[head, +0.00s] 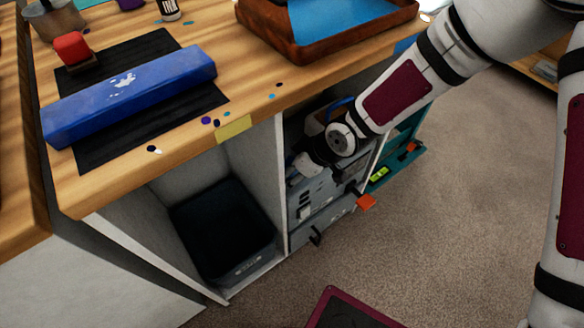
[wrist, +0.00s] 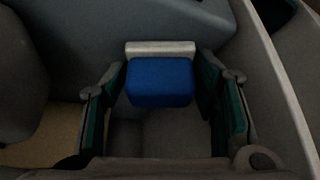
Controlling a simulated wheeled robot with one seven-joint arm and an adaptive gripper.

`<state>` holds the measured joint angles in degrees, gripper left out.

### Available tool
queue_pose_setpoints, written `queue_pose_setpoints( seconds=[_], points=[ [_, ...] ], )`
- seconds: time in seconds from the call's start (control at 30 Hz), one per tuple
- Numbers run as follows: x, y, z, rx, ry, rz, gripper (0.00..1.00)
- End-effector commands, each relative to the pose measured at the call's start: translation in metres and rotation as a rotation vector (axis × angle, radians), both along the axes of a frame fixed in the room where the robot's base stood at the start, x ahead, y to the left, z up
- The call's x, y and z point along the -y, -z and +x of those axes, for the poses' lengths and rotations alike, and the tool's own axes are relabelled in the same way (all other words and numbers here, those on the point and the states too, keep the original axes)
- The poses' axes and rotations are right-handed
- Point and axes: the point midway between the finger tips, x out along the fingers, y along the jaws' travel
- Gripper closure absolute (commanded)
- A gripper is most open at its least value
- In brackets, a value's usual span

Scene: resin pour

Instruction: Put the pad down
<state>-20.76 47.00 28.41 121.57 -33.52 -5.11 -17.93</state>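The pad (wrist: 160,82), a small blue block with a pale silvery strip along its far edge, sits between the two fingers of my gripper (wrist: 162,72) in the wrist view. The green-lined fingers close in on both sides, and their tips meet the ends of the silvery strip. In the head view my gripper (head: 305,165) reaches into the open right bay of the workbench, above grey fittings. The pad cannot be made out there, and the fingertips are hard to see.
A dark bin (head: 222,232) stands in the left bay behind a divider. The wooden bench top (head: 235,85) carries a long blue block (head: 130,95) on a black mat (head: 110,155), a red-topped block (head: 73,50) and a brown tray (head: 325,45). Carpet (head: 445,215) lies in front.

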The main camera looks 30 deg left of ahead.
Motion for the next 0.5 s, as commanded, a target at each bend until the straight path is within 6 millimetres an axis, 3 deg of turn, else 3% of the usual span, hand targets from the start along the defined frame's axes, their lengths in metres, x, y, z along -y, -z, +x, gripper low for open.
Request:
queue_pose_setpoints(
  seconds=[0.37,0.5],
  points=[
    [0.0,-0.003,0.0,-0.001,-0.001,-0.001,0.42],
    [0.009,-0.02,0.001,0.001,0.003,0.0,0.42]
  ],
)
